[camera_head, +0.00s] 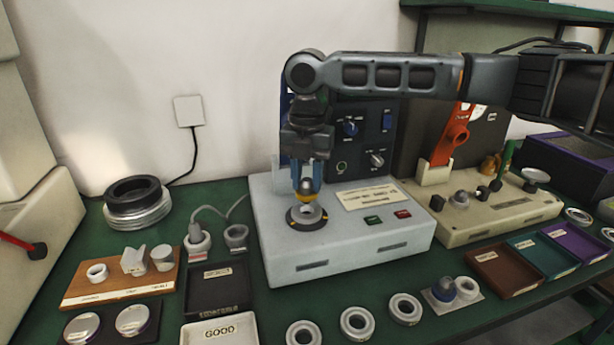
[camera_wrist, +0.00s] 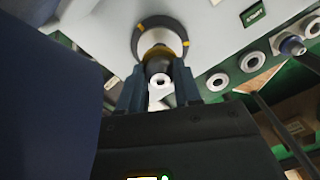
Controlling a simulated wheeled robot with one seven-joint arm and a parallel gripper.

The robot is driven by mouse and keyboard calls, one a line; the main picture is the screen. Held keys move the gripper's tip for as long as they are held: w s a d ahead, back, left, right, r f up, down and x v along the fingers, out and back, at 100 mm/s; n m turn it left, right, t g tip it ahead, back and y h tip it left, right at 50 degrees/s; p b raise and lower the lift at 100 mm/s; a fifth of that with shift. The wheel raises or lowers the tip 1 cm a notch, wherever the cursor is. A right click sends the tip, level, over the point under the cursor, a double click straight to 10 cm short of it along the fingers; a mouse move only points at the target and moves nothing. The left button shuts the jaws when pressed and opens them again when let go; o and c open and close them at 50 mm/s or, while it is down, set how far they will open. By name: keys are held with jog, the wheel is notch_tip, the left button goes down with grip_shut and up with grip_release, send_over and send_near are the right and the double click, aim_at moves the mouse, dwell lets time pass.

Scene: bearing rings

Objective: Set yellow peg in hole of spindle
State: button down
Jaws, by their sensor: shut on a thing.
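My gripper (camera_head: 306,180) points down over the spindle (camera_head: 292,217) on the pale grey machine, with its fingers closed around the yellow peg (camera_head: 305,197). Only a yellow band of the peg shows below the fingers in the head view. In the wrist view the peg (camera_wrist: 157,52) shows as a yellow band with a dark body between the fingertips (camera_wrist: 158,85). The spindle has a dark collar with yellow marks, also in the wrist view (camera_wrist: 138,38), and a pale centre. The peg covers its hole, and I cannot tell whether the tip is inside.
The grey machine (camera_head: 340,255) carries a label and green and red buttons. A beige fixture (camera_head: 500,215) stands to the right. Several bearing rings (camera_head: 358,321) lie along the front. Trays (camera_head: 218,290) and a wooden board (camera_head: 120,285) are at the left.

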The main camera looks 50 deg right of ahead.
aim_at(307, 192)
jog(key=shift+f+b, duration=0.45)
jog(key=shift+f, duration=1.35)
jog(key=c, duration=0.7)
grip_release()
